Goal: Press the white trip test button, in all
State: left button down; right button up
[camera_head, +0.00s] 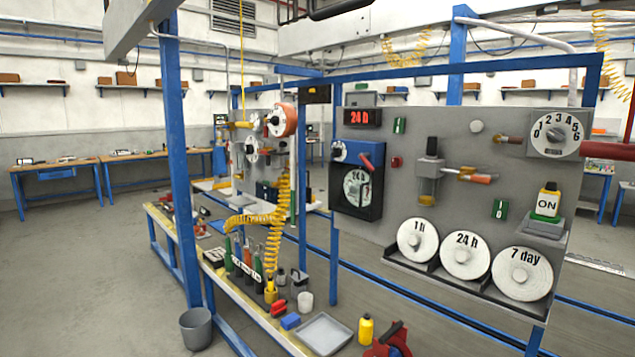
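A grey upright panel (400,215) in a blue frame fills the right half of the head view. A small plain white round piece (476,127) sits on its upper middle; it looks like a button, but no label on it can be read. I cannot tell for sure that it is the trip test button, or whether it is pressed. A small red piece (396,162) and two green switches, an upper one (400,125) and a lower one (500,209), are also on the panel. Neither of my grippers shows in this view.
A cluttered workbench (255,318) stands left. Floor beyond is open.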

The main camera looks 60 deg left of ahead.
aim_at(475, 126)
jog(key=u, duration=0.5)
jog(key=i, duration=0.35)
jog(key=u, duration=1.55)
